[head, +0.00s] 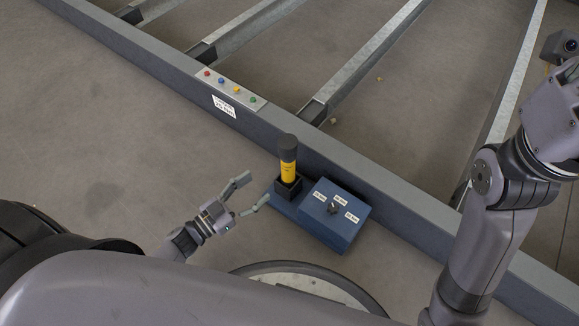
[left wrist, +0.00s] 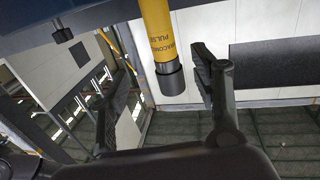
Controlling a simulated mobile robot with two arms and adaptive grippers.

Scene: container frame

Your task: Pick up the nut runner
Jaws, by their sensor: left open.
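The nut runner (head: 288,161), a yellow cylinder with a black top, stands upright in a black square holder (head: 287,189) on a blue base. Its lower end is hidden in the holder. My left gripper (head: 259,189) is open and empty, just left of the nut runner and holder, its fingers pointing towards them. In the left wrist view, the yellow nut runner (left wrist: 157,32) with lettering and a dark end appears between the spread fingers of the left gripper (left wrist: 163,65), with no contact visible. My right arm is at the right; its fingers do not show.
A blue box (head: 338,232) with a knob and white labels sits right of the holder. A long grey-blue frame beam (head: 345,182) runs close behind both, with a panel of coloured buttons (head: 230,85). Metal cross-members lie beyond. The floor left of the gripper is clear.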

